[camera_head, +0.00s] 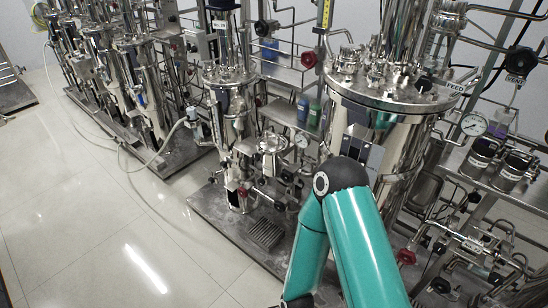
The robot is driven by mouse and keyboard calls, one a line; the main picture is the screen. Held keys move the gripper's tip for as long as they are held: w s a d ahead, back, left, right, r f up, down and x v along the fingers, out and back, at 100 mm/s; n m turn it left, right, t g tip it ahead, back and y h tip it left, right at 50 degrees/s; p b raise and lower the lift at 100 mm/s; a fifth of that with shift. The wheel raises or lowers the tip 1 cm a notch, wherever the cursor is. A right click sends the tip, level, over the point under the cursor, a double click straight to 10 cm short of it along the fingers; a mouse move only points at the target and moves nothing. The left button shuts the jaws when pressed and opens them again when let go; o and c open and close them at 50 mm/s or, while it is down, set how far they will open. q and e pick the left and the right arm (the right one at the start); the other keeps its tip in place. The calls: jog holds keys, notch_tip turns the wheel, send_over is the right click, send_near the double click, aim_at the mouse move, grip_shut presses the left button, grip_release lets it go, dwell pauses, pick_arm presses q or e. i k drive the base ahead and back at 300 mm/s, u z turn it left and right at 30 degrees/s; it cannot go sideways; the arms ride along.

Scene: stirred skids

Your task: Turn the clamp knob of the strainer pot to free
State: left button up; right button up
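A small lidded steel pot (271,145), which looks like the strainer pot, stands among pipework on the middle skid, right of a slim vertical vessel (232,110). Its clamp knob is too small to make out, and I cannot tell how it is turned. One of my teal arms rises from the bottom, with its dark elbow in front of the large tank, to the right of and nearer than the pot. Neither gripper shows, and nothing visible touches the pot.
A large steel tank (350,122) stands right of the pot, with a pressure gauge (473,125) beside it. A red handwheel (405,257) sits low at the right. More vessels (145,90) and a loose hose (160,150) are at left. The tiled floor (90,220) at front left is clear.

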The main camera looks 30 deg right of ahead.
aim_at(256, 156)
jog(key=i, duration=1)
jog(key=z, duration=0.1)
